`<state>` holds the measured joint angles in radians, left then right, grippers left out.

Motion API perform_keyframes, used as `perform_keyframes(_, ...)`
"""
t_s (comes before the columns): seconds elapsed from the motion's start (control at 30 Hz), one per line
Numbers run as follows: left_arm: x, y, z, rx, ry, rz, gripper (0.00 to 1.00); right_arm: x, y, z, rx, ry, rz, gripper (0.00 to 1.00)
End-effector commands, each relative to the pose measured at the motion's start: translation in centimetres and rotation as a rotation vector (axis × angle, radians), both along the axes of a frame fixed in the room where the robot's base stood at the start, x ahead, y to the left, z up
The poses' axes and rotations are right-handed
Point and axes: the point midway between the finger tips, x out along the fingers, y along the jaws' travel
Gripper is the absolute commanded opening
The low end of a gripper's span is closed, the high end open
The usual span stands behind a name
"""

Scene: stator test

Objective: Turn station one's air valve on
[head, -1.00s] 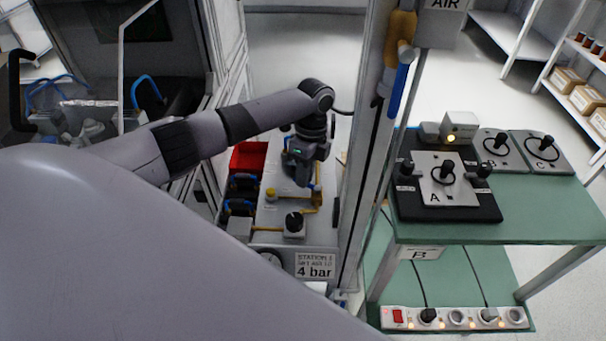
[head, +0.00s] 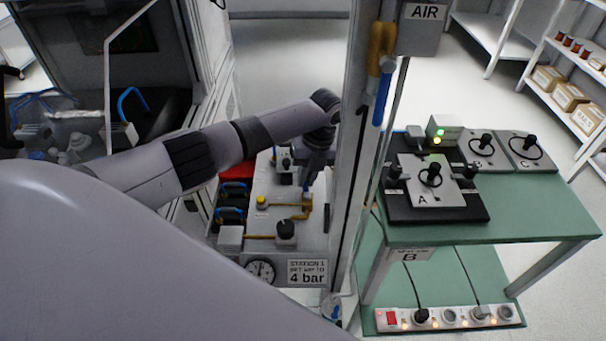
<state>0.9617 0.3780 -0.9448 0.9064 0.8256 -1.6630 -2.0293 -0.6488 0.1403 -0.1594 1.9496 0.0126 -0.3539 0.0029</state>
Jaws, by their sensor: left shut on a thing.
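The station 1 panel (head: 281,216) carries brass pipework (head: 292,210), a black knob (head: 285,229) and a yellow knob (head: 262,201). My left gripper (head: 308,184) points down at the upper right end of the pipework. It is shut on the small valve handle there; a bit of blue shows under the fingers, and the gripper hides most of the handle. Which way the handle points cannot be told. A larger brass valve (head: 381,48) with a blue lever (head: 382,95) hangs on the post below the AIR sign (head: 424,12). My right gripper is not in view.
A pressure gauge (head: 262,272) and a 4 bar label (head: 307,272) are on the panel front. The post (head: 352,150) stands close right of the gripper. The green table (head: 520,205) holds fixture A (head: 432,182) and a lit box (head: 443,131).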

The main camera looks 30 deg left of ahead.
Motion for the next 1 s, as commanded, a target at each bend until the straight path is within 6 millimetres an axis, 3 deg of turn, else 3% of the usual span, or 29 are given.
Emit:
perform_keyframes(0.37,0.36,-0.72,0.16,-0.002,-0.002,-0.175,0.0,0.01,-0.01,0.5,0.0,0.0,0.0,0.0)
perform_keyframes(0.93,0.41,-0.82,0.12,-0.002,-0.002,-0.208,0.0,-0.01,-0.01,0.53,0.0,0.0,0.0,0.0)
perform_keyframes(1.0,0.41,-0.82,0.11,-0.003,-0.002,-0.207,0.3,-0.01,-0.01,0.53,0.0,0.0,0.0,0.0)
